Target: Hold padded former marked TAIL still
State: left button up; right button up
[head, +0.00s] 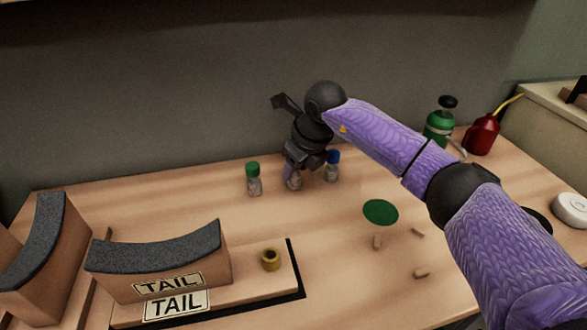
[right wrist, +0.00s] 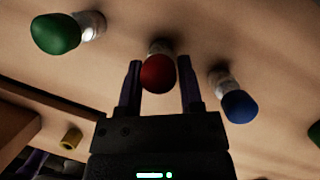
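The padded former marked TAIL (head: 205,272) is a wooden block with a curved dark grey pad on top. It stands at the lower left of the head view on a wooden base, which has its own TAIL label (head: 176,305). No gripper touches it. My right gripper (head: 292,178) is well to its right, pointing down near the back of the table.
A green-capped bottle (head: 253,180) and a blue-capped bottle (head: 332,167) flank my right gripper. A brass ring (head: 270,259) sits on the base. Another padded former (head: 42,255) stands at far left. A green disc (head: 380,212) and small wooden pieces lie right of centre.

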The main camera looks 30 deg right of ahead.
jog(key=c, duration=0.5)
grip_shut()
pick_arm(q)
jog(key=shift+s+a, duration=0.1)
jog(key=shift+s, duration=0.2)
pick_arm(e)
jog(key=shift+r+p, duration=0.6)
jog(key=shift+r, duration=0.15)
jog(key=shift+r+p, duration=0.5)
jog(key=shift+r, duration=0.5)
notch_tip(320, 180, up, 3)
jog(key=shift+f+p, duration=0.2)
jog(key=shift+p, duration=1.05)
pick_arm(q)
jog(key=r, duration=0.4)
jog(key=shift+w+r, duration=0.2)
jog(key=shift+w, duration=0.15)
pick_arm(e)
jog(key=shift+f, duration=0.15)
